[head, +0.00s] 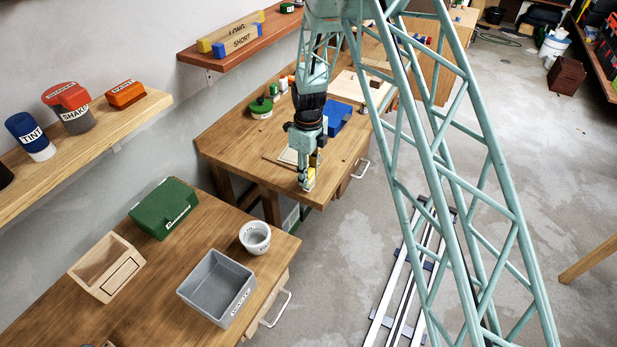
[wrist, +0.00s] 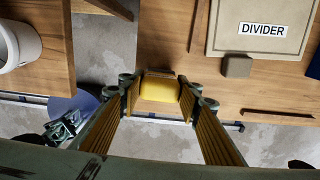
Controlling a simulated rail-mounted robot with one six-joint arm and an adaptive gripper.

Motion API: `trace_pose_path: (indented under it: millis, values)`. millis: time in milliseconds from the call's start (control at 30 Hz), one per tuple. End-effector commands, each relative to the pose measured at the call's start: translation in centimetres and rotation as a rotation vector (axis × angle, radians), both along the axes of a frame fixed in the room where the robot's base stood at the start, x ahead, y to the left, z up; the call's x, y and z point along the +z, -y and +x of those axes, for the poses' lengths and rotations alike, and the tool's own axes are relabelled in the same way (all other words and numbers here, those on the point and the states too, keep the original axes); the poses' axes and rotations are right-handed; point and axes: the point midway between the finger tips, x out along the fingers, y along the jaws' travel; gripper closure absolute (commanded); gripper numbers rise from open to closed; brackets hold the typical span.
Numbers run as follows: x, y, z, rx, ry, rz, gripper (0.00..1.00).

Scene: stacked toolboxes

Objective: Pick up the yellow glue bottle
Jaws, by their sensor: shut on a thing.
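The yellow glue bottle (wrist: 160,88) sits between my two fingers in the wrist view, and only a plain yellow face of it shows. My gripper (wrist: 160,98) is shut on it, with a finger pressed on each side. In the head view my gripper (head: 307,184) points down at the front edge of the far workbench. A small patch of the yellow bottle (head: 310,174) shows between the fingers there. I cannot tell whether the bottle touches the bench top.
The far workbench (head: 232,137) bears a blue bin (head: 339,113) and a green round container (head: 261,107). A board labelled DIVIDER (wrist: 262,12) and a small brown block (wrist: 236,67) are right of my gripper. The nearer bench holds a grey bin (head: 216,287) and a white cup (head: 255,238).

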Motion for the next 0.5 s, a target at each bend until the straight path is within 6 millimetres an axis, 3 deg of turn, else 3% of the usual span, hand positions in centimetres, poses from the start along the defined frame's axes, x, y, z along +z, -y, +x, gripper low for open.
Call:
trace_pose_path:
  millis: [500]
  values:
    - [2.4, 0.0, 0.0, 0.000, 0.001, 0.000, 0.80]
